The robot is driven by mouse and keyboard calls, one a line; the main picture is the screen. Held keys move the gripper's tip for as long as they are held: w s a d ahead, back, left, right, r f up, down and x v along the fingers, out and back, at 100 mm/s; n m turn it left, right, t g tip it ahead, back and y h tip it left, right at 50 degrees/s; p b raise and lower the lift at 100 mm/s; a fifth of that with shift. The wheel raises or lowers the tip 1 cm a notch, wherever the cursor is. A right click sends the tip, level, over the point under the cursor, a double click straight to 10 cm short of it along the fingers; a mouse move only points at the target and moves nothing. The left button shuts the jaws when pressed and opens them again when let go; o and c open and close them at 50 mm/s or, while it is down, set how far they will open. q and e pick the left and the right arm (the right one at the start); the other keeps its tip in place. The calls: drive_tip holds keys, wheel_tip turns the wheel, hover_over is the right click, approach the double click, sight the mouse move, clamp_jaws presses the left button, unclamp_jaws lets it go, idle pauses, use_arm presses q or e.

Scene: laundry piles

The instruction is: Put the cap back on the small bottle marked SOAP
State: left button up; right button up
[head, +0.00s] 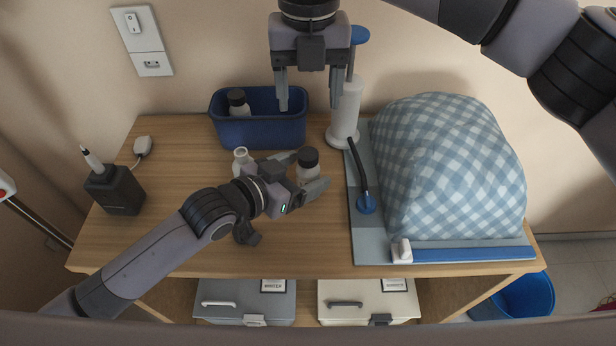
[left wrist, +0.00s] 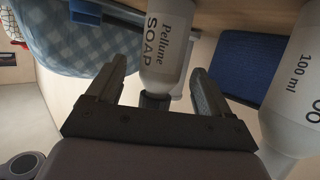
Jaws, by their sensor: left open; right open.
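The small bottle marked SOAP (left wrist: 165,50) is white and shows upside down in the left wrist view. A dark cap (left wrist: 155,100) sits at its neck; I cannot tell how firmly it is seated. In the head view this appears to be the bottle (head: 307,174) with the dark cap (head: 308,156). My left gripper (head: 304,174) is open, its fingers on either side of this bottle; they also show in the left wrist view (left wrist: 158,82). My right gripper (head: 309,97) is open and empty, higher up, toward the back of the table.
A second white bottle (head: 240,158), apparently uncapped, stands left of the soap; its label reads 100 ml in the left wrist view (left wrist: 295,90). A blue bin (head: 262,132) holds a dark-capped bottle (head: 238,104). A white stand (head: 346,112) and checked cloth (head: 445,165) are right.

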sight(299, 174)
use_arm(q)
drive_tip(key=shift+v, duration=2.6)
drive_tip(key=shift+s+a, duration=0.1)
drive_tip(key=shift+a, duration=0.05)
